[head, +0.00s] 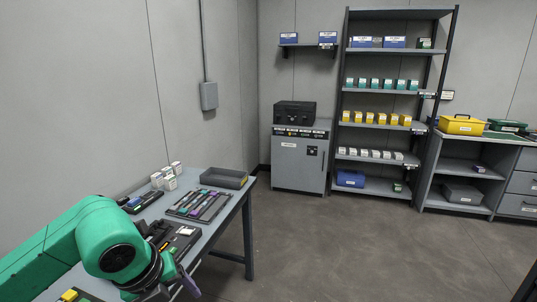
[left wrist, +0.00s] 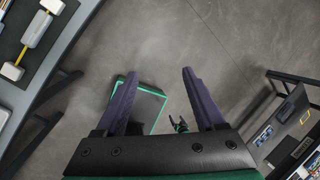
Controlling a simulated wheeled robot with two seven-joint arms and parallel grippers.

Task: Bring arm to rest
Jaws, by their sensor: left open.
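My left arm (head: 110,240), green with dark joints, reaches in from the left over the workbench (head: 235,205). My left gripper (head: 186,287) is at the bench's front right edge, low in the head view, partly hidden by its own wrist. Nothing is held between the fingers. My right gripper does not show clearly in either view.
On the bench are a tray of coloured strips (head: 198,204), a grey bin (head: 223,178), small white boxes (head: 169,177) and a dark device (head: 178,238) close to the arm. A grey cabinet (head: 299,160) and shelving (head: 385,185) stand behind. The floor (head: 330,245) right of the bench is clear.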

